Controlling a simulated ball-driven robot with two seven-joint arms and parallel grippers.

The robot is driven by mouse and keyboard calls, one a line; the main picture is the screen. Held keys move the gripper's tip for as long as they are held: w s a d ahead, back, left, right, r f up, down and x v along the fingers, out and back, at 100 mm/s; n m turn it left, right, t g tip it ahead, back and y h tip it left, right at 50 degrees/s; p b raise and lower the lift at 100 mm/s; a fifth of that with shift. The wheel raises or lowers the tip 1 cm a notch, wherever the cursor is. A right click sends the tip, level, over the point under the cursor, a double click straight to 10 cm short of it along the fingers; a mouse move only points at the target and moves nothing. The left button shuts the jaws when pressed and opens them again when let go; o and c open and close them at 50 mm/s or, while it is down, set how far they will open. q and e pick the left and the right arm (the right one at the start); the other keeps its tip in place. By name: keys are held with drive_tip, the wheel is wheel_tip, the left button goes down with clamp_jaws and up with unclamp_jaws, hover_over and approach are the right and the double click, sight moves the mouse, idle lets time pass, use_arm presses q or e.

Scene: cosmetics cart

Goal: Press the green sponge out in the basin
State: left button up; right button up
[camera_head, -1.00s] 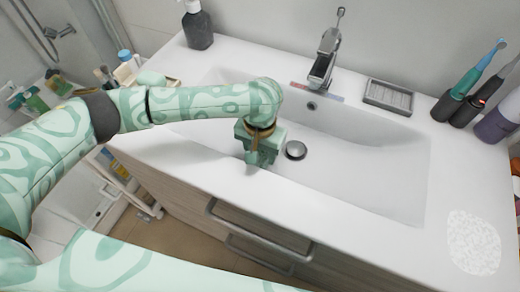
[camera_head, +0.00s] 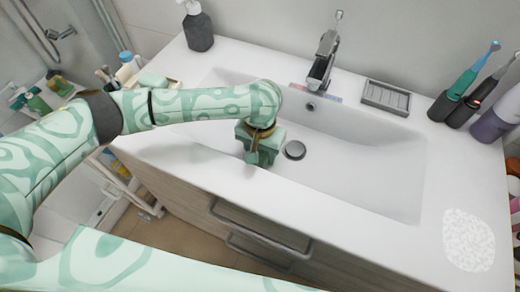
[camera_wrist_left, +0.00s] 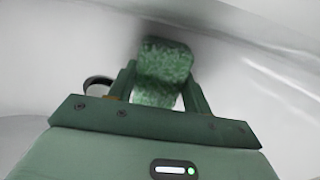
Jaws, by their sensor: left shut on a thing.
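My left gripper (camera_head: 256,156) points down into the white basin (camera_head: 375,175), just left of the drain plug. In the left wrist view the green sponge (camera_wrist_left: 166,62) sits between the two fingers of my left gripper (camera_wrist_left: 160,90), which is shut on it. The sponge is speckled green and looks squeezed, with part of it past the fingertips. It is low in the basin; I cannot tell whether it touches the floor. In the head view the gripper hides most of the sponge. My right gripper is not in view.
The metal drain plug (camera_head: 294,150) is right of the gripper. The faucet (camera_head: 325,58) stands behind the basin. A grey soap dish (camera_head: 386,97), toothbrush holders (camera_head: 455,105) and a dark dispenser (camera_head: 198,30) stand on the counter. A white speckled patch (camera_head: 469,240) lies at front right.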

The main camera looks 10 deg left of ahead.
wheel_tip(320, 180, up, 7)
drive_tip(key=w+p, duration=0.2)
drive_tip(key=p, duration=0.4)
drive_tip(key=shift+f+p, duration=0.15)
drive_tip(key=shift+p, duration=0.25)
idle(6.7)
